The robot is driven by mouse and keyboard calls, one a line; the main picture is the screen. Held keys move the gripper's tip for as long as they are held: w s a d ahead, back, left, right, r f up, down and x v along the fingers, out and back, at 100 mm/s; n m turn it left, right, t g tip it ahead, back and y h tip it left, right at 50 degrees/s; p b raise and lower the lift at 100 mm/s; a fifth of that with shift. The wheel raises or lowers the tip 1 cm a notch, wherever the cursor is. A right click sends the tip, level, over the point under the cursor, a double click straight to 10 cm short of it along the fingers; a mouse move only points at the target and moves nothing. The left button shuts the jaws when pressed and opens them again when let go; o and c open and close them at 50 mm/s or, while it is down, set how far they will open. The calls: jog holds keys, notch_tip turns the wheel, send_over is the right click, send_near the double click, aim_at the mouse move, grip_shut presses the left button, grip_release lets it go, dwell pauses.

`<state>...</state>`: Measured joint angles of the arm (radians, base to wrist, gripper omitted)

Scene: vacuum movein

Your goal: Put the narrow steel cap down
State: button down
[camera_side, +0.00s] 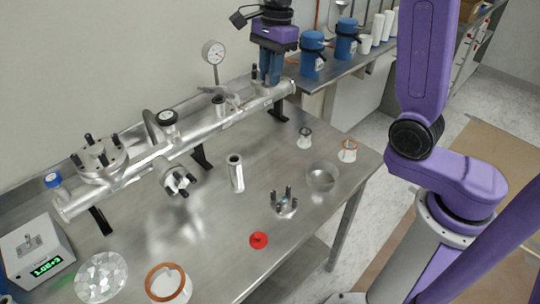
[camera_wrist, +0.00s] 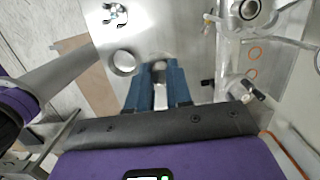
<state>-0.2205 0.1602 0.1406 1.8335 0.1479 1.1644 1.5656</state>
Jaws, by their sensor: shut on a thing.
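My gripper (camera_side: 269,80) points down with its blue fingers over the right end of the long steel tube (camera_side: 215,120). In the wrist view the gripper (camera_wrist: 159,66) is shut on a small steel piece, the narrow steel cap (camera_wrist: 160,98), between the blue fingers. The fingers hide most of the cap, and I cannot make out its shape in the side view. I cannot tell whether the cap touches the tube.
On the steel table (camera_side: 215,205) stand an upright cylinder (camera_side: 236,175), a shallow dish (camera_side: 321,177), a pronged part (camera_side: 283,203), a red knob piece (camera_side: 259,240) and two small cups. A dial gauge (camera_side: 213,52) rises near my gripper.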

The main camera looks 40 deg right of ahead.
jog(key=s+d+f, duration=0.4)
jog(key=s+f, duration=0.8)
jog(key=f, duration=0.2)
send_over(270, 161)
jog(key=f, duration=0.9)
jog(key=shift+s+d, duration=0.15)
jog(key=shift+s, duration=0.15)
jog(key=shift+w+f, duration=0.35)
jog(key=shift+f, duration=1.55)
jog(key=shift+f, duration=0.15)
jog(key=c, duration=1)
grip_release()
jog(key=shift+c, duration=0.2)
